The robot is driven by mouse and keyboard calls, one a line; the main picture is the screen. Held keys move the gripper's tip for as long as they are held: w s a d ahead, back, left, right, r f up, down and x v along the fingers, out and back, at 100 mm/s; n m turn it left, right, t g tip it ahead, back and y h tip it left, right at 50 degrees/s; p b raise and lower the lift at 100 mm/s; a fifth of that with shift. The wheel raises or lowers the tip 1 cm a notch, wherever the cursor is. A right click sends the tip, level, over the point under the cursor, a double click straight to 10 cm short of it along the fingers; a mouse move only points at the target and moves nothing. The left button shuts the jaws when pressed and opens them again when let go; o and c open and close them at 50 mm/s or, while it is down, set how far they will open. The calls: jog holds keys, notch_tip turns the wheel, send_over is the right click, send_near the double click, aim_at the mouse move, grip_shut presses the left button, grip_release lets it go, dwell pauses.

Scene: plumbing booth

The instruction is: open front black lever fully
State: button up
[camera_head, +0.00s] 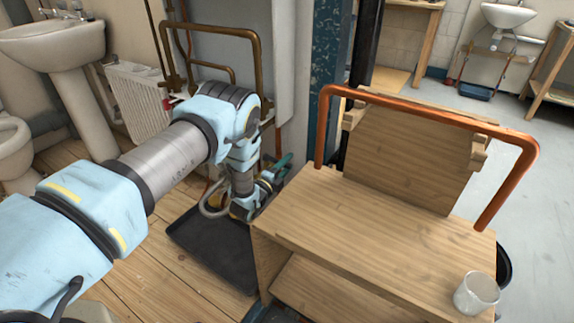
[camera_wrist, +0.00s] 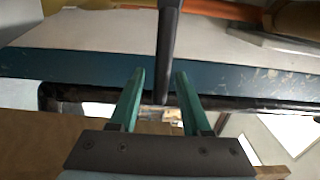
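A dark grey-black bar (camera_wrist: 168,45), which looks like the black lever, comes down from the top edge in the wrist view. Its lower end lies between the two green fingers of my gripper (camera_wrist: 160,75). The fingers are apart, with a visible gap on each side of the bar, so my gripper is open around it. In the head view, my gripper (camera_head: 276,172) is low beside the wooden bench, with only a bit of green finger showing. The lever cannot be made out in the head view, where my arm and gripper cover that area.
A wooden bench (camera_head: 350,215) with a bent copper pipe (camera_head: 430,105) and a glass cup (camera_head: 477,293) stands right of my gripper. A black tray (camera_head: 215,245) lies on the floor below. A blue post (camera_head: 328,75) and black vertical pipe (camera_head: 366,45) rise behind.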

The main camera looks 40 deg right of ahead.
grip_shut()
dwell(1.2)
